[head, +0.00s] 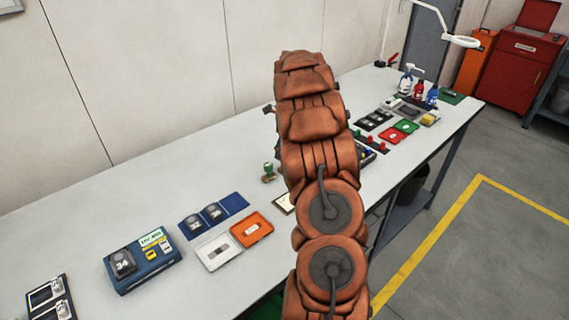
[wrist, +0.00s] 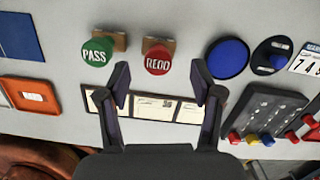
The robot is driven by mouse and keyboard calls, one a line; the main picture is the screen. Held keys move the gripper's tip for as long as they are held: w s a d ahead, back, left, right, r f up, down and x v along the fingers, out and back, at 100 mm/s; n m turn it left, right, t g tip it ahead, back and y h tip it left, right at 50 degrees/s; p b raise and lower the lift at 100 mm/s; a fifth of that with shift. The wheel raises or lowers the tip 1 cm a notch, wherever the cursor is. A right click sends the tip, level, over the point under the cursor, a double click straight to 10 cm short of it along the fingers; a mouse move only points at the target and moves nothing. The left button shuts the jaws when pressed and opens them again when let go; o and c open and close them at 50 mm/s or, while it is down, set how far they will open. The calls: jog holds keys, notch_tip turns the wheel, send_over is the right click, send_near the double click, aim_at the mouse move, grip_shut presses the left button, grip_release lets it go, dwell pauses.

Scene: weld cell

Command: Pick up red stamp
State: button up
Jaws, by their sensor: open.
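The red stamp (wrist: 158,60) shows in the wrist view as a round red top lettered "REDO" or similar, with a brown wooden part behind it. It stands on the white table. My gripper (wrist: 161,80) is open and empty, its two dark fingers spread to the left and right just in front of the stamp in the picture. Neither finger visibly touches it. In the head view my arm hides the red stamp and most of the gripper.
A green stamp lettered "PASS" (wrist: 96,52) stands close left of the red one; it also shows in the head view (head: 268,172). A blue round pad (wrist: 228,59) lies to the right. A framed card strip (wrist: 152,107) lies below. A control box (wrist: 262,112) with coloured knobs is at right.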

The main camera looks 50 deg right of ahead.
jog(key=shift+w+a+f+p, duration=0.15)
jog(key=shift+f+p, duration=0.55)
jog(key=shift+f, duration=0.75)
jog(key=shift+w+f+p, duration=0.2)
jog(key=shift+f+p, duration=0.45)
jog(key=shift+f, duration=0.8)
jog(key=shift+c, duration=0.2)
jog(key=c, duration=0.9)
